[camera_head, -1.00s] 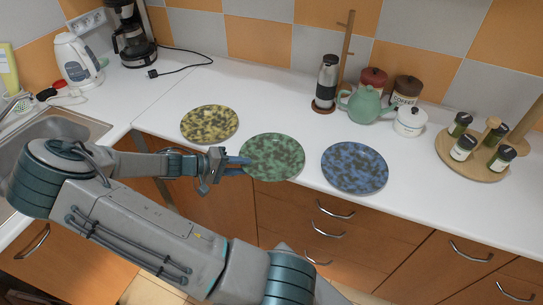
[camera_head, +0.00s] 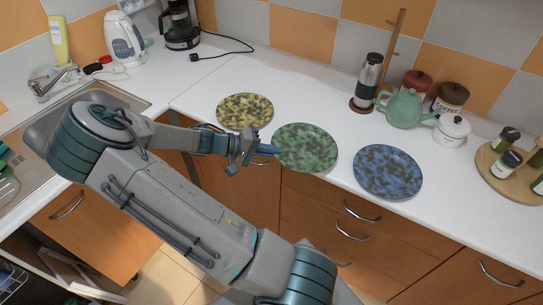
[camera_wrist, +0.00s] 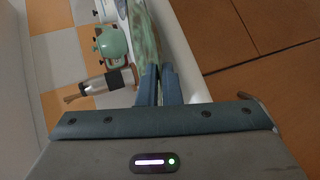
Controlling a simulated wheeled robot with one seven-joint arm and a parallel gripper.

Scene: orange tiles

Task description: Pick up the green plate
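The green plate (camera_head: 305,148) has a dark mottled pattern and is at the front edge of the white counter, between the yellow plate (camera_head: 245,111) and the blue plate (camera_head: 388,172). My gripper (camera_head: 270,151) is at its left rim. In the wrist view the blue fingers (camera_wrist: 159,75) are close together, one each side of the rim of the green plate (camera_wrist: 146,36), and look shut on it. The fingertips' contact is partly hidden. I cannot tell whether the plate is clear of the counter.
A green teapot (camera_head: 404,108), a steel flask (camera_head: 369,80), a white pot (camera_head: 452,130) and a spice rack (camera_head: 512,172) stand behind and right. A coffee maker (camera_head: 181,25), kettle (camera_head: 124,38) and sink (camera_head: 60,122) are left. Drawers (camera_head: 335,215) lie below the counter edge.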

